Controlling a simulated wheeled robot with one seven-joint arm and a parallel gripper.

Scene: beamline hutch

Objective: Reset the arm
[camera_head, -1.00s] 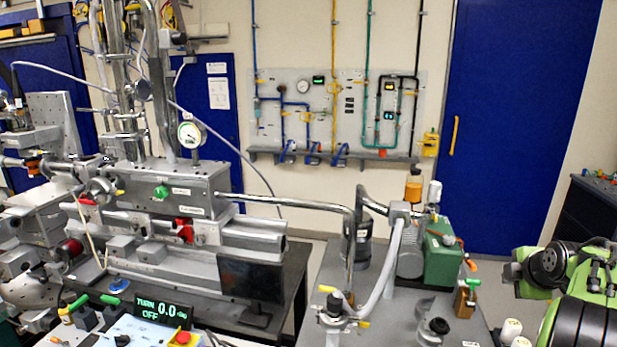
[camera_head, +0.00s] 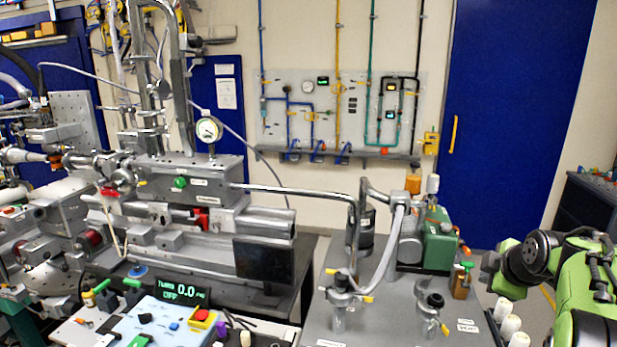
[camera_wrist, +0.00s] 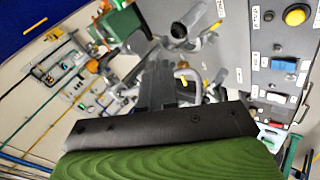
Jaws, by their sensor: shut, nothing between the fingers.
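My green arm (camera_head: 580,285) is folded at the right edge of the head view, beside the grey bench; its gripper does not show there. In the wrist view, my gripper (camera_wrist: 158,84) shows as dark fingers close together beyond a black plate and my green wrist. It is shut with nothing between the fingers. Behind it are blurred bench fittings and a metal tube (camera_wrist: 193,22); I see no contact with them.
A grey bench (camera_head: 395,322) with pipework, a green pump box (camera_head: 439,249) and white cylinders (camera_head: 510,327) stands close to my arm. A control console (camera_head: 165,325) is at front left. A blue door (camera_head: 510,120) is behind; little floor shows.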

